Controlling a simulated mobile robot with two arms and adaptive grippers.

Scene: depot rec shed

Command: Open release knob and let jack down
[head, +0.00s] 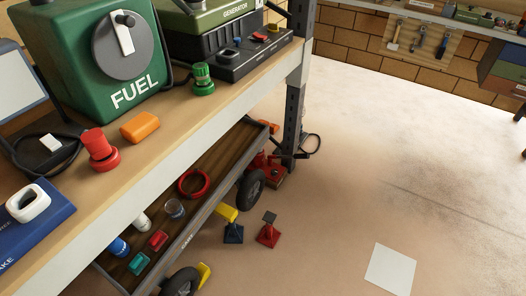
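A red device (275,174), possibly the jack, is on the floor at the far end of the low cart, beside the bench's metal leg. The cart's wheel (251,187) and the bench leg (294,125) partly hide it. A dark ring or handle (311,144) shows just right of the leg. I cannot make out a release knob on the red device. Neither of my grippers is in view.
The low wheeled cart (205,222) holds several small items under the bench (180,133). Yellow chocks (226,213) are by its wheels. On the bench are a green fuel can (75,70), knobs and a generator (215,20). A white sheet (390,270) lies on otherwise clear floor at right.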

